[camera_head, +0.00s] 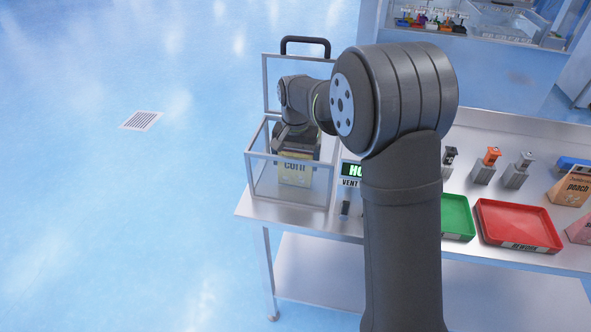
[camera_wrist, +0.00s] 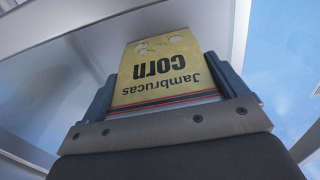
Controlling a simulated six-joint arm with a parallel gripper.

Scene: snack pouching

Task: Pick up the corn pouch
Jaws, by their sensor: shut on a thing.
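The corn pouch (camera_head: 296,171) is yellow and shows inside a clear-walled, grey-framed box (camera_head: 262,176) at the left end of the table. My gripper (camera_head: 295,150) reaches down into this box from above and is shut on the pouch. In the wrist view the pouch (camera_wrist: 165,75) stands between the two fingers of my gripper (camera_wrist: 168,95), its "Jambrucas corn" print upside down. Whether the pouch touches the box floor I cannot tell.
The box lid with a black handle (camera_head: 305,46) stands raised behind. Green (camera_head: 457,216) and red (camera_head: 518,225) trays, several small stamp-like tools, and a peach pouch (camera_head: 573,187) lie further right. My arm hides the table's middle.

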